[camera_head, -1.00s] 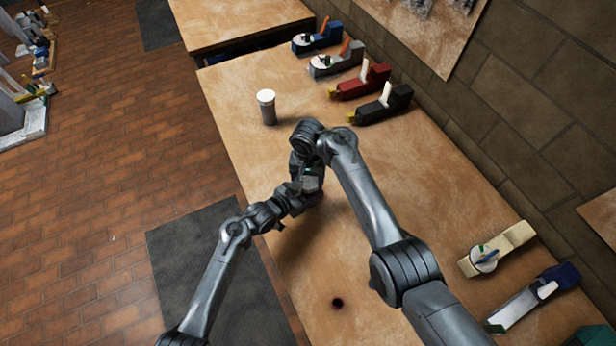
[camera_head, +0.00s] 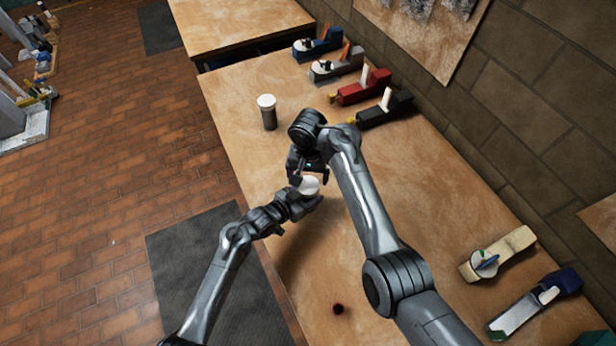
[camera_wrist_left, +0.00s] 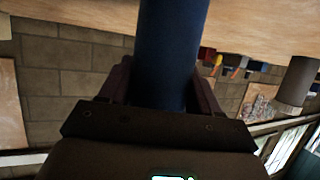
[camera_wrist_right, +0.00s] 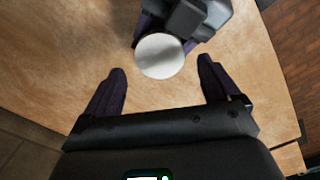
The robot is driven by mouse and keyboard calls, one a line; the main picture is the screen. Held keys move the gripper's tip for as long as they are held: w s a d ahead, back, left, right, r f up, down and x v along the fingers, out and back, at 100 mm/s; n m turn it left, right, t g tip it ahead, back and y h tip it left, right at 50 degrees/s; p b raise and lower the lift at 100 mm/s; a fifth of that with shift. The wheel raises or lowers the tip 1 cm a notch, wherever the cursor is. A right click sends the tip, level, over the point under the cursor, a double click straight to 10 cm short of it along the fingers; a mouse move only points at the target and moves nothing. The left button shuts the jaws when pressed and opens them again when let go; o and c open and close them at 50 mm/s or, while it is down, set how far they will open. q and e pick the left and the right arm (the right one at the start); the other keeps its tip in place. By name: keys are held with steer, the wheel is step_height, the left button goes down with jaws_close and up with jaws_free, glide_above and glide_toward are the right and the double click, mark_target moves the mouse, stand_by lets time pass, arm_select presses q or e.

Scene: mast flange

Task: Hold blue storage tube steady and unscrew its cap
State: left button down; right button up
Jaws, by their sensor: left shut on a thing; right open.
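The blue storage tube (camera_wrist_left: 172,50) stands between the fingers of my left gripper (camera_wrist_left: 165,85), which is shut on it. In the head view my left gripper (camera_head: 306,198) is low over the bench, with the round white cap (camera_head: 309,184) showing at the top of the tube. The cap also shows from above in the right wrist view (camera_wrist_right: 160,56). My right gripper (camera_wrist_right: 162,75) is open, its two fingers spread wide, with the cap just ahead of the gap and apart from both fingers. I cannot tell how tightly the cap sits.
A grey tube with a white lid (camera_head: 268,112) stands on the bench (camera_head: 235,95) further back. Several hand planes, among them a red one (camera_head: 361,86), line the wall side. Two more tools, one cream (camera_head: 497,252), lie at the right. A small dark red spot (camera_head: 338,308) marks the bench.

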mark_target(308, 185)
steer(key=shift+d+r+m, duration=0.1)
steer(key=shift+m, duration=0.3)
steer(key=r+m, duration=0.1)
steer(key=m, duration=0.1)
steer(key=r+m, duration=0.1)
steer(key=m, duration=0.1)
steer(key=shift+w+d+r, duration=0.3)
steer(key=shift+w, duration=0.1)
steer(key=shift+s+a+r+m, duration=0.15)
steer(key=shift+r+m, duration=0.35)
steer(key=shift+m, duration=0.5)
steer(key=shift+s+a+f, duration=0.1)
steer(key=shift+a+f, duration=0.1)
steer(key=shift+s+f, duration=0.15)
steer(key=shift+f, duration=3.8)
